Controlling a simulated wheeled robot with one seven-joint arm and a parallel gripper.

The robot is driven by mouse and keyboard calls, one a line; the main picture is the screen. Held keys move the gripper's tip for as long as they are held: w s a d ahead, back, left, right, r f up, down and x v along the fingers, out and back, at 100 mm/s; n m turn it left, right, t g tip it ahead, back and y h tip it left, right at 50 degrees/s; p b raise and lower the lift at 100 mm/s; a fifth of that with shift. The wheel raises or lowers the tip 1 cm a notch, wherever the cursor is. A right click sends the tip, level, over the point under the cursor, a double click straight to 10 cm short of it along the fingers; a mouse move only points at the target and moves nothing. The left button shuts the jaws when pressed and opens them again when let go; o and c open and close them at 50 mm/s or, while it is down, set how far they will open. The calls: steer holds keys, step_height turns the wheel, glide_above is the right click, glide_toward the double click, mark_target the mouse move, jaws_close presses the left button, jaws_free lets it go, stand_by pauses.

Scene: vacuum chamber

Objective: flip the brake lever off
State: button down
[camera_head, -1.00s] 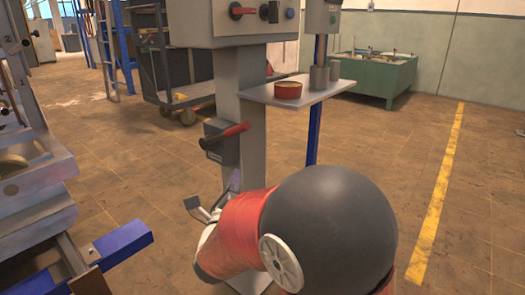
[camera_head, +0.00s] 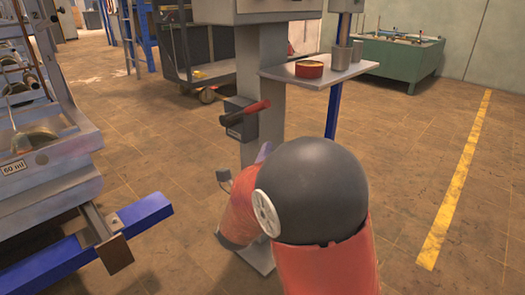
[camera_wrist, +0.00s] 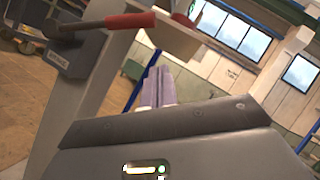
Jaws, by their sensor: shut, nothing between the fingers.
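The brake lever is a red handle (camera_head: 252,111) on a dark box (camera_head: 238,125) fixed to the grey column (camera_head: 262,80). The handle points up and to the right in the head view. In the wrist view the red handle (camera_wrist: 130,20) and its labelled box (camera_wrist: 72,55) are at the upper left, with a dark rod joining them. My gripper (camera_wrist: 159,78) shows two purple fingers close together, shut and empty. They are to the right of and below the lever in the wrist view, apart from it. In the head view my arm hides most of my gripper; a purple fingertip (camera_head: 264,150) shows below the lever.
A rack with a blue beam (camera_head: 145,215) stands at left. A green bench (camera_head: 400,55) is far back. Floor at right is clear.

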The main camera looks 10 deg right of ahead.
steer(key=w+d+r+p, duration=0.2)
steer(key=w+r+p, duration=0.1)
steer(key=w+r, duration=0.2)
steer(key=shift+w+r, duration=0.35)
steer(key=shift+w, duration=0.95)
steer(key=shift+r, duration=0.1)
